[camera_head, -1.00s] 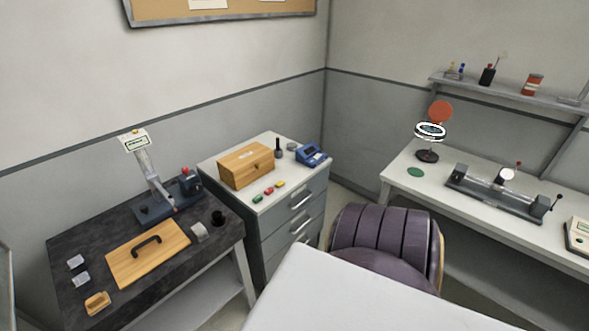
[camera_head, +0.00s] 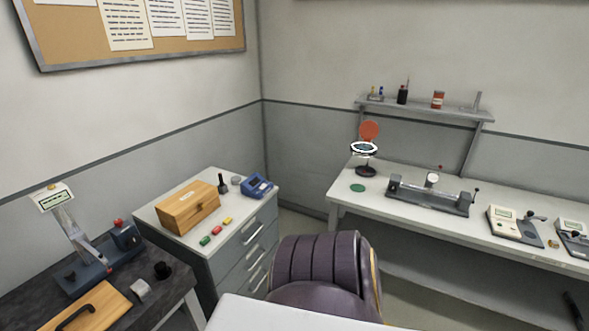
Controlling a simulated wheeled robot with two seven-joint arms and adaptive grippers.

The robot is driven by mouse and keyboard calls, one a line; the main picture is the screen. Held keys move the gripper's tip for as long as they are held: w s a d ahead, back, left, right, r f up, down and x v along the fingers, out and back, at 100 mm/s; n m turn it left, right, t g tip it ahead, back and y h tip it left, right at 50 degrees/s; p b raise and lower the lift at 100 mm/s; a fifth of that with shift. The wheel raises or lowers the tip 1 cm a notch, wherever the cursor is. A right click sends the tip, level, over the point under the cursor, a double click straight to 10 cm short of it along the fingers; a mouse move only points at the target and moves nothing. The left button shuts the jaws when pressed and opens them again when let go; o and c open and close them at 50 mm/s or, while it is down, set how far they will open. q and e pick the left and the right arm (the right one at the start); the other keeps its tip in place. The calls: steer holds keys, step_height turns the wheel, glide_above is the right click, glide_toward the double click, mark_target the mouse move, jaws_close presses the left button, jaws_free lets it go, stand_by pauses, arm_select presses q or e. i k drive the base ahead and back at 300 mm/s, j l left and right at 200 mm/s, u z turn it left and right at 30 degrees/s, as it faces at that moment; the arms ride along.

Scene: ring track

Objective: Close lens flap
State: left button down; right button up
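A round magnifier lamp (camera_head: 364,148) with a white ring and dark base stands at the left end of the right-hand bench (camera_head: 345,184). Its orange-red round flap (camera_head: 369,131) stands up above the ring, raised open. A green disc (camera_head: 357,188) lies on the bench in front of the lamp. Neither of my grippers is in view.
A purple chair (camera_head: 318,262) and a white surface (camera_head: 270,314) are between me and the bench. A drawer cabinet (camera_head: 243,235) with a wooden box (camera_head: 188,206) stands left of the chair. A long clamp-like device (camera_head: 428,194) sits right of the lamp. A wall shelf (camera_head: 425,107) hangs above.

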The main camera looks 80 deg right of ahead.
mark_target(369, 130)
steer(key=z, duration=3.15)
steer(key=i+l+u, duration=0.3)
steer(key=i+l, duration=0.15)
steer(key=i, duration=0.25)
steer(key=i+l+u, duration=0.3)
steer(key=i+l, duration=0.35)
